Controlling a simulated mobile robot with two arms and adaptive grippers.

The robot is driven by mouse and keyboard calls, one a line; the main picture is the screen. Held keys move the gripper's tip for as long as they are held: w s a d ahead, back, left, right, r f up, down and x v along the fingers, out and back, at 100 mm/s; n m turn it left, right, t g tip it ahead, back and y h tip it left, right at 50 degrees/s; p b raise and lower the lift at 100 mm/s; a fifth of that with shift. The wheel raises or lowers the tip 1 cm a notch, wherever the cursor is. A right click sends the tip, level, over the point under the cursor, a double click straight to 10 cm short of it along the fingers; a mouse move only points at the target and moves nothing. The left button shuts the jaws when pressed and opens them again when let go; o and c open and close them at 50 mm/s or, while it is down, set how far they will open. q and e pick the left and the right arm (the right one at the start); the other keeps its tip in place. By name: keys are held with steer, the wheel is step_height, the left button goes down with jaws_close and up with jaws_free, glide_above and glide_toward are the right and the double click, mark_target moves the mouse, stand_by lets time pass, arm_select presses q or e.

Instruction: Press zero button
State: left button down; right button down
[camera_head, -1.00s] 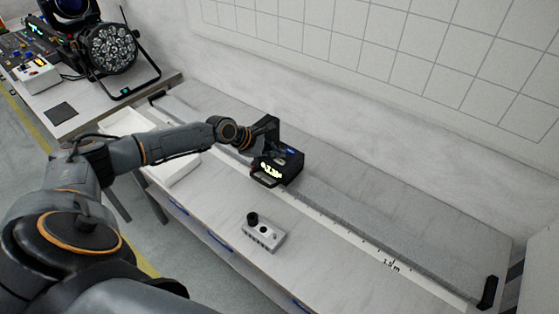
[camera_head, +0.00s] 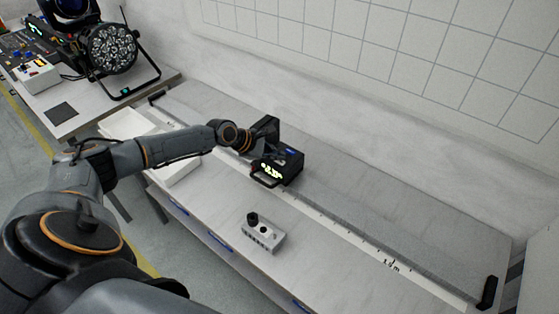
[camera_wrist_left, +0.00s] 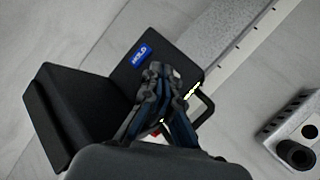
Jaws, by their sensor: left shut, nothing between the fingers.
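A black box-shaped meter (camera_head: 290,168) with a lit display and a front handle stands on the bench. It also shows in the left wrist view (camera_wrist_left: 75,105), with a blue button marked HOLD (camera_wrist_left: 140,54) on its top. My left gripper (camera_wrist_left: 163,72) is shut and empty, its fingertips over the meter's top just beside the HOLD button. Whether they touch the top I cannot tell. A small white patch shows beside the tips and a bit of red below the fingers; no zero label is readable. In the head view the left gripper (camera_head: 268,152) is at the meter, partly hidden.
A grey box with black knobs (camera_head: 263,234) sits on the bench (camera_head: 215,205) in front of the meter. A long rail with a scale (camera_head: 400,225) runs along the bench. A white tray (camera_head: 180,170) lies under my left arm. A stage light (camera_head: 108,48) stands at upper left.

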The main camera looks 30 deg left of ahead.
mark_target(277, 162)
arm_select(q)
steer(key=shift+f, duration=0.4)
stand_by(0.8)
steer(key=shift+r+p, duration=0.85)
steer(key=shift+p, duration=0.1)
step_height(277, 162, up, 5)
steer(key=p, duration=0.5)
steer(key=shift+p, duration=0.35)
